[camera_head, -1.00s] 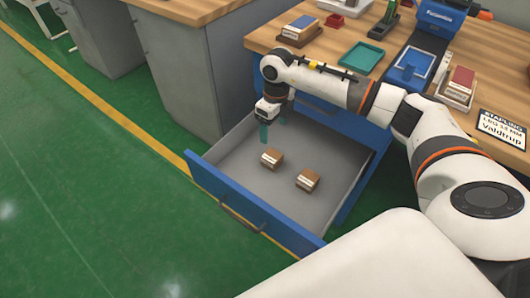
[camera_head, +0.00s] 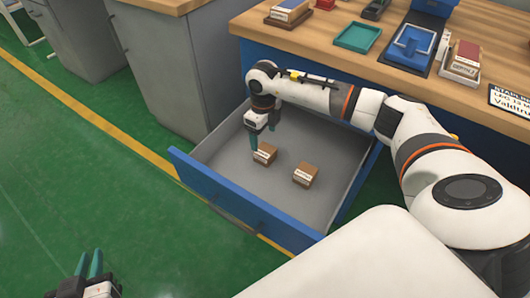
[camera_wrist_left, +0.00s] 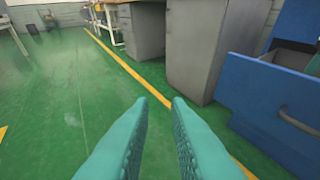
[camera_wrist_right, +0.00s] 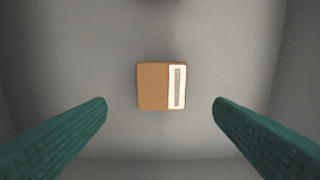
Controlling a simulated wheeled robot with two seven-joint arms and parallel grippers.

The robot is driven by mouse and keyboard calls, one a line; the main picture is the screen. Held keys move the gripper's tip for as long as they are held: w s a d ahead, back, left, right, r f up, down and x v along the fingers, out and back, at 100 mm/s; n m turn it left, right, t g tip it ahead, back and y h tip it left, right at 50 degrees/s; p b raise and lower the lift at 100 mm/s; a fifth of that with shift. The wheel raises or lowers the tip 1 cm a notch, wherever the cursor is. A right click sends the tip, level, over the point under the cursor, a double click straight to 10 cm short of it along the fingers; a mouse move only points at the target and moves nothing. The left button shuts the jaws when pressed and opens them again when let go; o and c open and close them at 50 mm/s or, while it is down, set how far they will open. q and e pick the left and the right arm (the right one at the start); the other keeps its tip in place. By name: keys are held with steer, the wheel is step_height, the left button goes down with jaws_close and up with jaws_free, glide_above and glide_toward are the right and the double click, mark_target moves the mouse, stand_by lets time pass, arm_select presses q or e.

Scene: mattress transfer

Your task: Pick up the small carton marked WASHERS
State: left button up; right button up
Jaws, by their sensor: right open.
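Two small brown cartons with white labels lie in the open drawer (camera_head: 225,168): a left carton (camera_head: 265,154) and a right carton (camera_head: 305,175). Their lettering is too small to read, so I cannot tell which says WASHERS. My right gripper (camera_head: 263,138) is open, pointing down just above the left carton. In the right wrist view a carton (camera_wrist_right: 153,86) lies ahead between the spread fingers (camera_wrist_right: 160,103), untouched, its label on the right side. My left gripper (camera_head: 89,258) is empty at the lower left over the floor. Its fingers stand apart in the left wrist view (camera_wrist_left: 160,102).
The drawer's blue front (camera_head: 240,205) and grey walls surround the cartons. The wooden bench (camera_head: 320,45) above holds a green tray (camera_head: 357,37), a blue tray (camera_head: 411,45) and stacked boxes (camera_head: 463,60). Green floor is clear at left.

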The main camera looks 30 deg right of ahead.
mark_target(263, 149)
steer(key=shift+f+b, duration=0.45)
steer(key=shift+f, duration=1.2)
step_height(263, 149, down, 4)
steer(key=shift+a+r+b, duration=0.1)
steer(key=shift+r+b, duration=0.1)
steer(key=shift+b, duration=0.5)
steer(key=shift+f, duration=0.3)
arm_select(q)
step_height(263, 149, up, 10)
steer(key=w+d+t+h, duration=0.1)
steer(key=d+t+h, duration=0.1)
steer(key=t, duration=0.5)
steer(key=shift+w+f, duration=0.2)
steer(key=shift+w, duration=0.15)
arm_select(e)
steer(key=shift+c, duration=0.6)
steer(key=c, duration=1)
steer(key=shift+r, duration=0.15)
